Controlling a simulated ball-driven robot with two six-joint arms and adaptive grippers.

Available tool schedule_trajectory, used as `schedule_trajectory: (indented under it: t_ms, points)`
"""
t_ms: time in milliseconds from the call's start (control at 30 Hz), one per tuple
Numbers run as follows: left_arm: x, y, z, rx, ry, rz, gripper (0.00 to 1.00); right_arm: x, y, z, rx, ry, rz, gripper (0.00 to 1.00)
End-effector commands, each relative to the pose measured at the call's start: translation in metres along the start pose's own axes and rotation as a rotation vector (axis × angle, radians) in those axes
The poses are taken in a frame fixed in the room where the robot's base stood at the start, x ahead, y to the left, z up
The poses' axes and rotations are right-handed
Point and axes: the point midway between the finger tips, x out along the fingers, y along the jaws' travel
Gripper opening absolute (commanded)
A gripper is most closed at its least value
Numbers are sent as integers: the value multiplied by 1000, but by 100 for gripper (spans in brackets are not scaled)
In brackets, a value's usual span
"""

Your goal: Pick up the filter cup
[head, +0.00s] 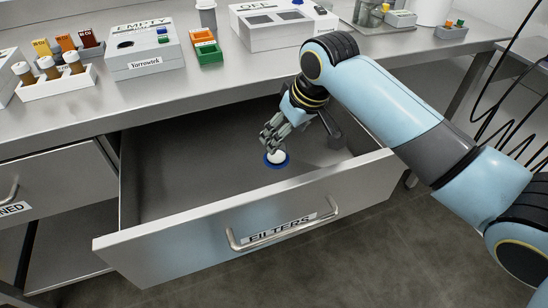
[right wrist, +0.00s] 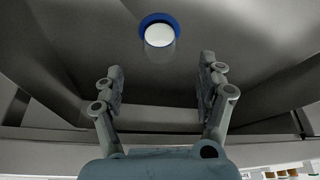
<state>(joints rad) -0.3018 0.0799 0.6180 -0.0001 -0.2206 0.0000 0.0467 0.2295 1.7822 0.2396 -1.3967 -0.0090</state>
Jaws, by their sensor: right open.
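The filter cup (head: 277,158) is a small white cup with a blue rim, on the floor of the open drawer labelled FILTERS (head: 160,207). My right gripper (head: 270,142) reaches down into the drawer and is close to the cup in the head view, partly overlapping it. In the right wrist view the cup (right wrist: 159,33) lies beyond the fingertips, near the middle between them. The right gripper (right wrist: 160,75) is open and empty, its two fingers apart. My left gripper is not in view.
The drawer's front panel with its handle (head: 285,233) and side walls surround the cup. The steel counter (head: 225,88) overhangs the back of the drawer. On it stand a box marked EMPTY (head: 146,50), a vial rack (head: 57,84) and a box marked OFF (head: 283,28). The drawer's left part is clear.

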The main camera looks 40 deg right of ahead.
Motion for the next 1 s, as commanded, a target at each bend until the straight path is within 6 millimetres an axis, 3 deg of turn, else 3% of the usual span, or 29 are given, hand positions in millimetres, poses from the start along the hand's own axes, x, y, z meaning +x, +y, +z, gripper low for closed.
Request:
schedule_trajectory:
  t_ms: [100, 300, 600, 867, 1000]
  points:
    - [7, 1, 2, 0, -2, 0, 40, 21, 0, 1, 2, -2, 0, 73]
    - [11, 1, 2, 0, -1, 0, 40, 37, 0, 0, 0, -1, 0, 73]
    - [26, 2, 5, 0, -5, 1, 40, 80, 0, -3, 0, -3, 0, 73]
    - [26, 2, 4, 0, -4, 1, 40, 83, 0, -4, -1, 0, 1, 73]
    - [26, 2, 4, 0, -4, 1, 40, 83, 0, -4, -1, 0, 1, 59]
